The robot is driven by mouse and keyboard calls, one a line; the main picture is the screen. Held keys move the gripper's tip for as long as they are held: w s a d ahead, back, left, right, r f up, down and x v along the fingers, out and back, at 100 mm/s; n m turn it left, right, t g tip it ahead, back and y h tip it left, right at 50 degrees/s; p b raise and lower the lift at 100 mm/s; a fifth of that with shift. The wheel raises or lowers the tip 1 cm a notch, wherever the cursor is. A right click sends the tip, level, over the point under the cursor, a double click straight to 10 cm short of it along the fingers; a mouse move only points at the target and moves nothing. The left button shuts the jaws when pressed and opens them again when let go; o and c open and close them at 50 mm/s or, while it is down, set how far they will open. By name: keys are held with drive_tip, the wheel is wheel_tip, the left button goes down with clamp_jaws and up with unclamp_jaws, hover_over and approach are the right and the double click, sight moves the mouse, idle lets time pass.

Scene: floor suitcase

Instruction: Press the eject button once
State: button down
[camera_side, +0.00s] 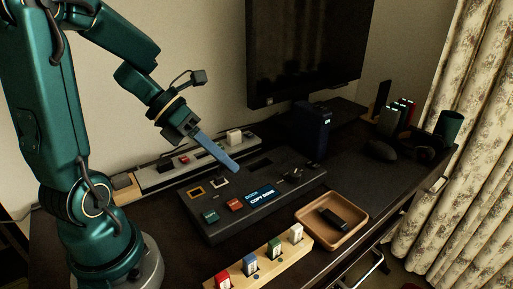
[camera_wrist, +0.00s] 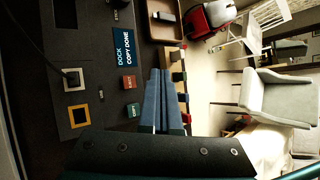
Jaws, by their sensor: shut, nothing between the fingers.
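The dark console (camera_side: 225,228) lies on the desk with a red button (camera_side: 235,204) and a green button (camera_side: 210,216) at its front left. Both buttons show in the wrist view, the red one (camera_wrist: 130,82) above the green one (camera_wrist: 133,110); their lettering is too small to read surely. Beside them the lit display (camera_side: 262,193) reads "DOCK" and "COPY DONE", also in the wrist view (camera_wrist: 124,49). My gripper (camera_side: 236,170) has its long blue fingers shut and empty, held above the console behind the red button. In the wrist view the fingers (camera_wrist: 162,72) extend right of the buttons.
A wooden tray (camera_side: 310,223) holding a black stick (camera_side: 343,219) sits right of the console. A wooden rack (camera_side: 266,270) with several coloured drives stands in front. A grey strip (camera_side: 155,180) lies behind, and a dark blue box (camera_side: 312,132) stands at the back.

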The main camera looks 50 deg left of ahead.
sight(228, 203)
drive_tip(key=shift+f, duration=3.4)
drive_tip(key=shift+f, duration=0.1)
drive_tip(key=shift+f, duration=0.3)
drive_tip(key=shift+f, duration=0.4)
drive_tip(key=shift+r, duration=0.85)
drive_tip(key=shift+r, duration=0.1)
drive_tip(key=shift+r, duration=2.4)
